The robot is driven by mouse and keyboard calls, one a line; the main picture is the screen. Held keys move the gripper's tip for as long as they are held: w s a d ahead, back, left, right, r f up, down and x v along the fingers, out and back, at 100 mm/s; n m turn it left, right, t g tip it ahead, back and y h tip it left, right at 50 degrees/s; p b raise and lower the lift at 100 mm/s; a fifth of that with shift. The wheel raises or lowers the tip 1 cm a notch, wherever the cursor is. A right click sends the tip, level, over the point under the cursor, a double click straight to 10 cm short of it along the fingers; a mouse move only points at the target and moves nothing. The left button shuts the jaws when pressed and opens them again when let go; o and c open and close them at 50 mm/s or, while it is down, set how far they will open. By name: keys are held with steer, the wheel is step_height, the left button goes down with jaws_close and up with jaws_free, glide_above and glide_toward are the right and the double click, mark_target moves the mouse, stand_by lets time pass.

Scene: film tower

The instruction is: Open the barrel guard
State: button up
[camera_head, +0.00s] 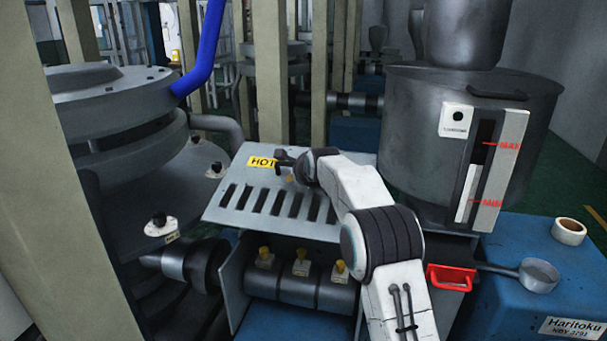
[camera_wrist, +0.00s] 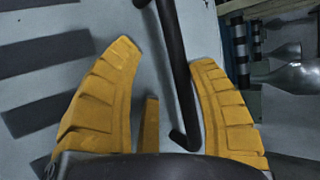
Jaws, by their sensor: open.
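The barrel guard (camera_head: 235,196) is a grey metal cover with a row of dark slots and a yellow HOT label (camera_head: 261,162). Its slotted panel is tilted above the barrel (camera_head: 290,285), which shows below its front edge. My gripper (camera_wrist: 165,55) is at the guard's upper part, beside the label. In the head view my wrist hides most of the handle and fingers. The guard's slots (camera_wrist: 45,48) also show in the wrist view.
A grey hopper (camera_head: 420,130) with a level gauge stands close on the right. Beige posts (camera_head: 270,80) stand behind and at left.

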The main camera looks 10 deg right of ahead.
steer(key=shift+s, duration=0.1)
steer(key=v, duration=1.2)
stand_by(0.4)
steer(key=s+f+n+g, duration=0.2)
steer(key=s+n, duration=0.5)
steer(key=s, duration=0.7)
steer(key=s+d+f+n+g+p, duration=0.1)
steer(key=s+f+n+g, duration=0.2)
steer(key=s, duration=1.2)
steer(key=s+f+n+g+p, duration=0.1)
steer(key=s+f+n+g, duration=0.2)
steer(key=s+f+n, duration=0.3)
steer(key=s+n, duration=0.4)
steer(key=s, duration=0.4)
steer(key=shift+s+d+n, duration=0.25)
steer(key=shift+s+n, duration=0.05)
steer(key=shift+s, duration=0.05)
